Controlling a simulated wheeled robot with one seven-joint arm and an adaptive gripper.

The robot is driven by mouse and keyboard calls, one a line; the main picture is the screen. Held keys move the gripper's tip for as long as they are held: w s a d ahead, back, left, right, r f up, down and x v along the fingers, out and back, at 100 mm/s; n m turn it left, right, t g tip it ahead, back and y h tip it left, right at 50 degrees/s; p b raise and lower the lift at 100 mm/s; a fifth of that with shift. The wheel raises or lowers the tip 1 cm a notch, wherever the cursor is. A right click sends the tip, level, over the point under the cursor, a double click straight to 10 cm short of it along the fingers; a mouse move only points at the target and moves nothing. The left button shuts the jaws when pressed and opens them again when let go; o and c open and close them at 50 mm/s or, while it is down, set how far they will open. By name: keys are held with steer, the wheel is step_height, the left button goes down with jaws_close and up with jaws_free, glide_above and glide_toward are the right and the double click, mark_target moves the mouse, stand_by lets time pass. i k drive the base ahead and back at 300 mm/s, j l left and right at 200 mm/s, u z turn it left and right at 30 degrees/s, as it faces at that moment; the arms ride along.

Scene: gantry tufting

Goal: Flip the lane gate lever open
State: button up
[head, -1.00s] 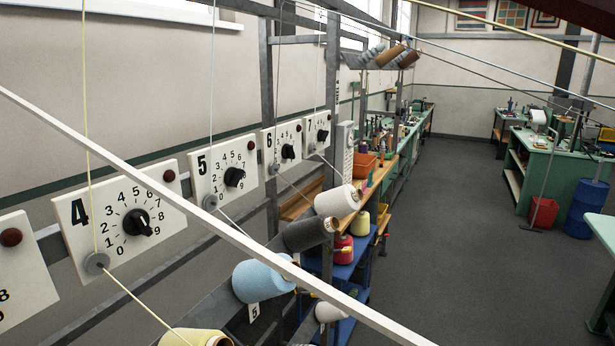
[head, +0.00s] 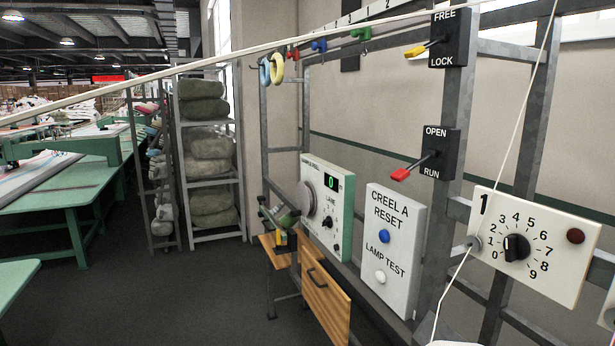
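A black lever plate marked OPEN at its top and RUN at its bottom (head: 442,143) is fixed to a grey upright right of centre. Its lever has a red grip (head: 401,174) that juts out to the left and slants down, level with the RUN mark. No plate in view carries the words "lane gate". Above it is a second black plate marked FREE and LOCK (head: 449,30), with a yellow-gripped lever (head: 416,50) tilted down toward LOCK. My gripper is not in view.
Below stand a white "CREEL A RESET" box (head: 393,258) with blue and white buttons and a display panel with a dial (head: 327,203). Dial plate 1 (head: 535,245) is at right. A wooden drawer (head: 322,300) juts out low. Yarn crosses the view. Floor at left is clear (head: 140,300).

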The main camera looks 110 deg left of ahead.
mark_target(401, 174)
steer(key=u, duration=3.3)
